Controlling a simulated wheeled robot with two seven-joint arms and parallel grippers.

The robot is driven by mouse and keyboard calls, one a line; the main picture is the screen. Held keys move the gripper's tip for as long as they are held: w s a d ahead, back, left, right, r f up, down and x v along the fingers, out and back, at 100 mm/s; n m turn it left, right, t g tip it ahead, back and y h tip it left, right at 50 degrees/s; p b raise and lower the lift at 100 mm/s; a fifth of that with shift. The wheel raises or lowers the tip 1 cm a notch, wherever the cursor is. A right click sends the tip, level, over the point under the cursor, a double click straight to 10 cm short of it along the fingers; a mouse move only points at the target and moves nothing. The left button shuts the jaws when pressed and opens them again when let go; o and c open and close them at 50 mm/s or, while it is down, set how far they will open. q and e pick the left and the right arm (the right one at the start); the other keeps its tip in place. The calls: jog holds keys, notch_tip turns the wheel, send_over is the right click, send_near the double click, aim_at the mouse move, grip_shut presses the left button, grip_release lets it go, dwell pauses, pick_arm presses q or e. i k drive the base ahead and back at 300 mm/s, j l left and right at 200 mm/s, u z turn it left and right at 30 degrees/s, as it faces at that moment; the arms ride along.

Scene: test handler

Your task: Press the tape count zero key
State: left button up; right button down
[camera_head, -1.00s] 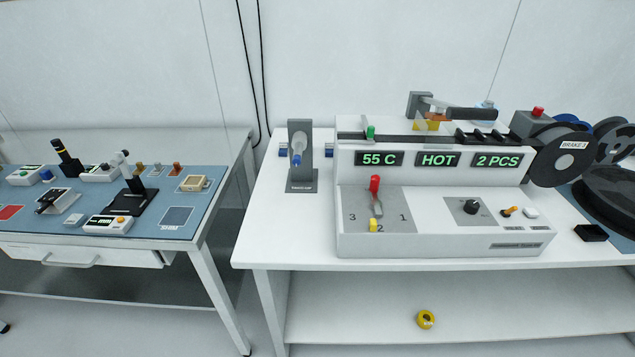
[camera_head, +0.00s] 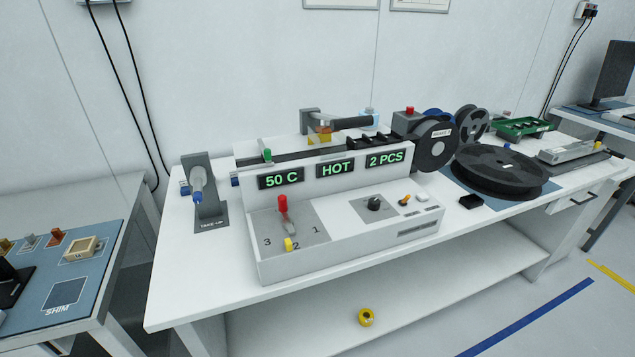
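The test handler console (camera_head: 350,237) stands on a white bench. Its displays read 50 C (camera_head: 281,179), HOT (camera_head: 335,168) and 2 PCS (camera_head: 384,159). A small white key (camera_head: 422,196) sits at the right end of the sloped panel, beside an orange-tipped toggle (camera_head: 405,200). The small labels below them are too small to read, so I cannot confirm which control is the tape count zero key. A black knob (camera_head: 374,203) and a red-handled lever (camera_head: 284,205) with marks 1, 2, 3 are further left. Neither of my grippers is in view.
A take-up post (camera_head: 207,190) stands left of the console. Reels (camera_head: 500,170), a black block (camera_head: 471,202) and a green tray (camera_head: 524,127) lie to the right. A yellow tape roll (camera_head: 366,317) sits on the lower shelf. Floor is free at lower right.

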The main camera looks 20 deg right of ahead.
aim_at(422, 196)
jog(key=z, duration=1.4)
